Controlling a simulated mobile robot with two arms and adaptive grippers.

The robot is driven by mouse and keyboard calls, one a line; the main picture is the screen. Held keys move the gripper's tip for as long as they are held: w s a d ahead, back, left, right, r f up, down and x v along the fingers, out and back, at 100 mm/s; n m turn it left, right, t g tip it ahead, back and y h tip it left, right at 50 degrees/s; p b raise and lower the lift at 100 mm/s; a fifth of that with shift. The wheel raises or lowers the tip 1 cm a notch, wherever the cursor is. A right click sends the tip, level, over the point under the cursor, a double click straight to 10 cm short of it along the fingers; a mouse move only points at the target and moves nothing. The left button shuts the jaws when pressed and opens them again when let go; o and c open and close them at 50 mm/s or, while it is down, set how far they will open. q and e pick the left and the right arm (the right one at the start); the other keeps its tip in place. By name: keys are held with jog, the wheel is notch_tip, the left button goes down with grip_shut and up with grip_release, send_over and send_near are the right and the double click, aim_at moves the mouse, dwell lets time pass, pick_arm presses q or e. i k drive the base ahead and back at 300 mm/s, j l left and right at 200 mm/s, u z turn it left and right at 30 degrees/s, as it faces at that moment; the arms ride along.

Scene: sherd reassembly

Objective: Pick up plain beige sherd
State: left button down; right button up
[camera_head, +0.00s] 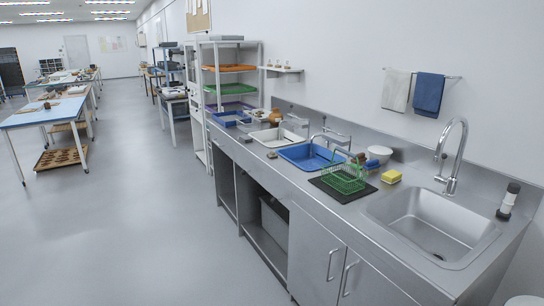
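I cannot make out a plain beige sherd in this view. Small brownish and beige items lie on the blue-topped table (30,118) at the left, but they are too small to tell apart. More small items lie on the tables behind it, also too small to identify. Neither of my grippers is in view.
A steel counter runs along the right wall, with a sink (425,228), a green dish rack (345,180), a blue basin (300,160) and a yellow sponge (391,177). A shelf rack (262,66) stands beyond it. The grey floor (140,220) in the middle is clear.

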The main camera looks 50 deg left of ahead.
aim_at(271, 155)
jog(key=u, duration=1.65)
jog(key=i+z, duration=0.1)
jog(key=i, duration=0.6)
jog(key=i+j+z, duration=0.15)
jog(key=i, duration=0.5)
jog(key=i+j+z, duration=0.1)
jog(key=i, duration=0.6)
